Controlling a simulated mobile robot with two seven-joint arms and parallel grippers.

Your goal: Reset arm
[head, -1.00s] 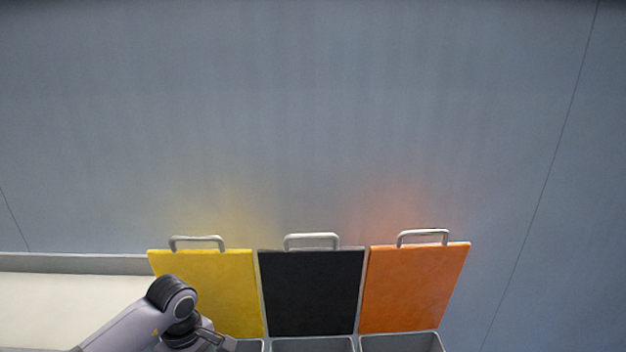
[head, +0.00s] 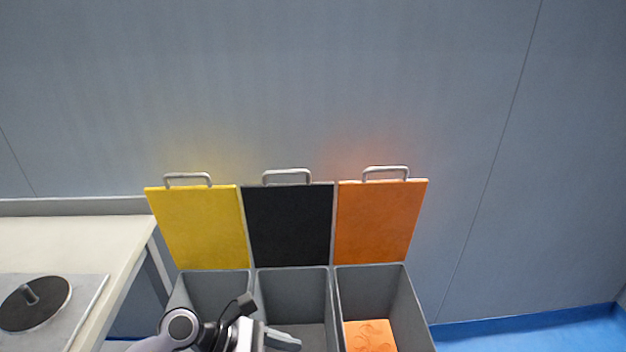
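My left arm comes in at the bottom edge, in front of the bins. Its gripper (head: 282,339) is over the front of the middle bin and points right. I see nothing held in it, but its fingers are too small and cut off to tell whether they are open or shut. My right gripper is out of view.
Three grey bins stand side by side with raised lids: yellow (head: 200,228), black (head: 288,225) and orange (head: 380,222). An orange piece (head: 370,337) lies in the right bin. A pale table (head: 70,240) with a dark round disc (head: 36,304) stands left. Blue floor (head: 530,330) is clear at right.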

